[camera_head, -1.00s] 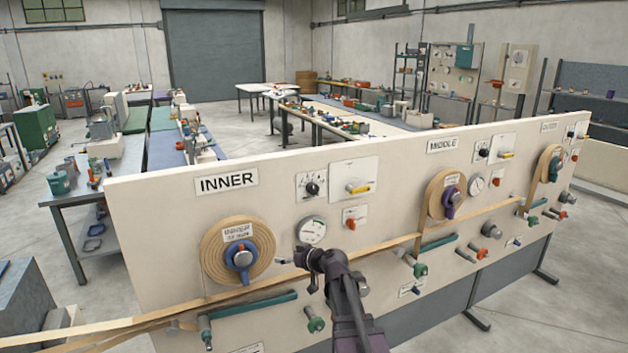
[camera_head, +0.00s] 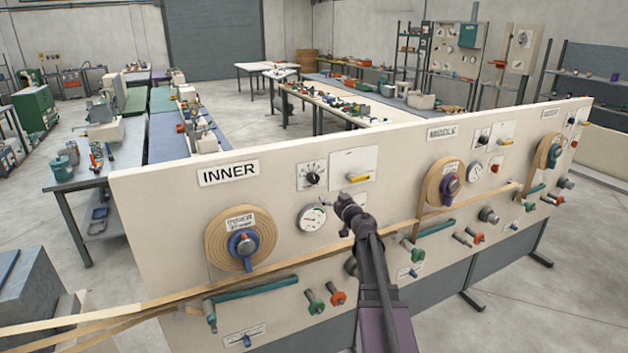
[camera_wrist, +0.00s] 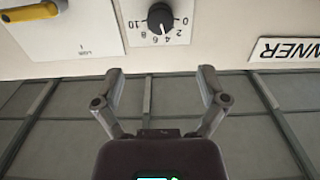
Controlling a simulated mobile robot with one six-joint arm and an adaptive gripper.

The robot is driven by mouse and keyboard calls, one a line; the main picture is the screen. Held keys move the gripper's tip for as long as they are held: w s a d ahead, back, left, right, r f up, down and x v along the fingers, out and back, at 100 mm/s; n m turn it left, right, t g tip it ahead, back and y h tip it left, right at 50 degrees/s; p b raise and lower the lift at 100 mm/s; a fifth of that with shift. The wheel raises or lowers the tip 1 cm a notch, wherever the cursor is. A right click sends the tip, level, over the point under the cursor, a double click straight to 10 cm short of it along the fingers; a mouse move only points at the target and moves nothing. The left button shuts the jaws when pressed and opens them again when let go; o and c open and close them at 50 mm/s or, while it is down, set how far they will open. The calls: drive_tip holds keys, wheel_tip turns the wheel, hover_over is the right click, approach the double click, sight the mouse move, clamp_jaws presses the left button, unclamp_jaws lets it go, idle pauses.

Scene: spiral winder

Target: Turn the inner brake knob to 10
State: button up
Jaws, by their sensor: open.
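The inner brake knob (camera_head: 312,178) is a black dial on a white plate with numbers, right of the INNER label. It also shows at the top of the wrist view (camera_wrist: 160,20), upside down, with 0 and 10 readable beside it. My gripper (camera_head: 345,208) is below and right of the knob in the head view. In the wrist view my gripper (camera_wrist: 160,85) has its two fingers spread and empty, apart from the knob.
A yellow-handled switch (camera_head: 358,178) is right of the knob, and a round gauge (camera_head: 312,218) below it. The INNER tape roll (camera_head: 218,250) is lower left. Tape strips, pegs and coloured knobs line the board (camera_head: 150,200). Workbenches stand behind.

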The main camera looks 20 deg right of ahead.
sight(315, 180)
drive_tip(key=w, duration=1.3)
drive_tip(key=shift+w+a, duration=0.25)
drive_tip(key=shift+w, duration=0.15)
drive_tip(key=c, duration=1.1)
